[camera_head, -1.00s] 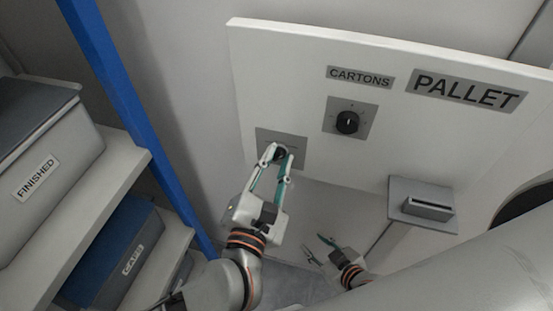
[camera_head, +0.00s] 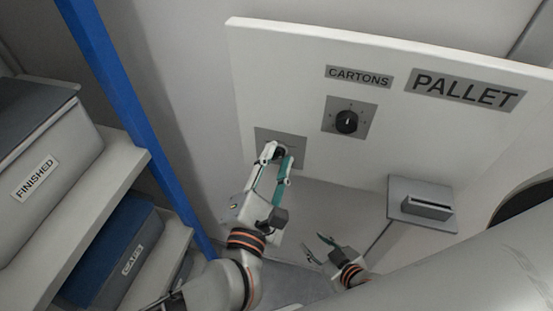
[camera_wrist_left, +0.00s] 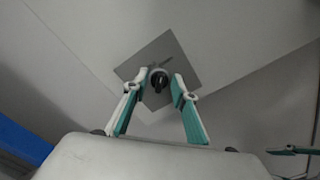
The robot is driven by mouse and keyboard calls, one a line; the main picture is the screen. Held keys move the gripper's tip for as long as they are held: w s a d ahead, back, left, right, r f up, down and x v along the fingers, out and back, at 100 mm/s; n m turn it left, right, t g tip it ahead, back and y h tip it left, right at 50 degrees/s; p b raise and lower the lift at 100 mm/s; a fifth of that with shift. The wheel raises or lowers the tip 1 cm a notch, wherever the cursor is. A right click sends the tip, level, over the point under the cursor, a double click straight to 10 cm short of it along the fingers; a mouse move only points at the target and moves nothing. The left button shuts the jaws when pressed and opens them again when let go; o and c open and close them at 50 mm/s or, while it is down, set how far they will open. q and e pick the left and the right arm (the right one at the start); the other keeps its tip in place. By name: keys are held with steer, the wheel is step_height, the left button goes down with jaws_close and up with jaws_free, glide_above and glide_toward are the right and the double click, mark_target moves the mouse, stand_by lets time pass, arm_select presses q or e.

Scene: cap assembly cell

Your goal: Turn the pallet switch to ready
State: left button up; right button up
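A dark round switch knob (camera_head: 280,152) sits on a grey square plate (camera_head: 296,147) at the lower left of the white panel. The plate has no readable label. In the left wrist view the knob (camera_wrist_left: 158,80) is between my left fingertips, with narrow gaps on both sides. My left gripper (camera_head: 278,155) is open around it, and its fingers partly hide the knob in the head view. The PALLET sign (camera_head: 465,91) is at the panel's upper right. My right gripper (camera_head: 318,248) is low beside the panel, fingers apart and seemingly empty.
A second knob (camera_head: 346,121) sits under the CARTONS sign (camera_head: 359,77), right of my left gripper. A grey slotted box (camera_head: 423,204) projects at the lower right. A blue post (camera_head: 125,105) and shelves with a FINISHED bin (camera_head: 70,150) and a blue bin (camera_head: 105,250) stand left.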

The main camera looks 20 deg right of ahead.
arm_select(q)
steer(key=v, duration=0.7)
steer(key=shift+s+a, duration=0.2)
steer(key=shift+s, duration=0.05)
stand_by(0.6)
